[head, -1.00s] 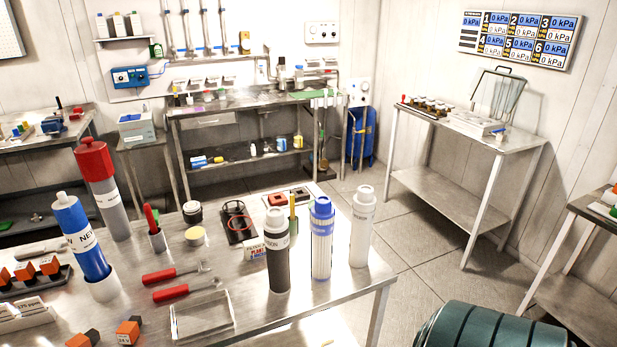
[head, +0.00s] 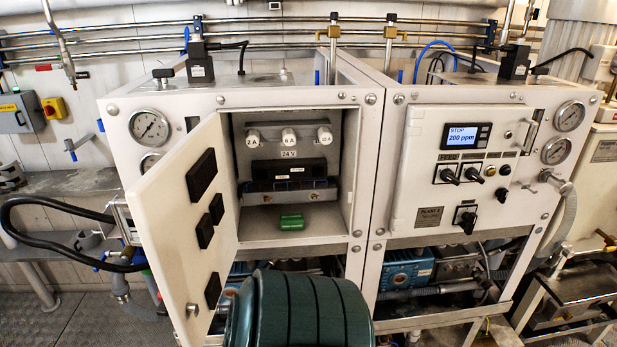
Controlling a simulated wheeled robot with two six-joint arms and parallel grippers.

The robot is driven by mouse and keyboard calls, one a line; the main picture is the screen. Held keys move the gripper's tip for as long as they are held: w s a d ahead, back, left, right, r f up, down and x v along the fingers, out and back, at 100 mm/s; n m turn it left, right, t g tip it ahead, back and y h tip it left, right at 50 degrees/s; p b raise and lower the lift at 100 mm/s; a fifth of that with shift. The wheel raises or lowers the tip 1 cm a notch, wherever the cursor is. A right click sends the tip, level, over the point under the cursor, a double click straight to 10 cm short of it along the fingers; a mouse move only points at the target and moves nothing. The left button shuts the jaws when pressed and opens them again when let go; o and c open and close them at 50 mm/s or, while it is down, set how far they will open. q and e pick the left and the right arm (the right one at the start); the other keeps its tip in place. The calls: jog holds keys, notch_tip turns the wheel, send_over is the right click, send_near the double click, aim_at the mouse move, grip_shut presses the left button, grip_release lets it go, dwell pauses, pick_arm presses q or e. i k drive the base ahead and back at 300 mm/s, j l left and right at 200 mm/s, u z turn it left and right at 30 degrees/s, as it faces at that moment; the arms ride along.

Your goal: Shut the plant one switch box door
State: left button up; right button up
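The plant one switch box door (head: 170,225) is a white panel standing wide open at the front of the left cabinet. It is hinged at the left side of the opening and swung out towards me and to the left. Its inner face shows, with several black blocks on it. The open switch box (head: 341,200) shows three white round fuses (head: 289,138), a black unit (head: 289,172) and a green block (head: 291,222) on its floor. The door's lower part is partly cut off at the bottom of the view. Neither gripper is in view.
The right cabinet's panel (head: 430,180) is closed, with a "STOP 200 ppm" display and a "PLANT 2" plate. A gauge (head: 149,127) is behind the open door's upper left. A black hose (head: 50,202) loops at the left. Open floor (head: 88,318) shows at the lower left.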

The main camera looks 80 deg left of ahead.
aim_at(181, 210)
jog(key=k+j+u, duration=0.1)
jog(key=u, duration=0.4)
jog(key=k+j+u, duration=0.1)
jog(key=u, duration=0.35)
jog(key=j+u, duration=0.15)
jog(key=u, duration=0.35)
jog(key=k+j+u, duration=0.1)
jog(key=u, duration=0.35)
jog(key=j, duration=0.9)
jog(key=k+u, duration=0.05)
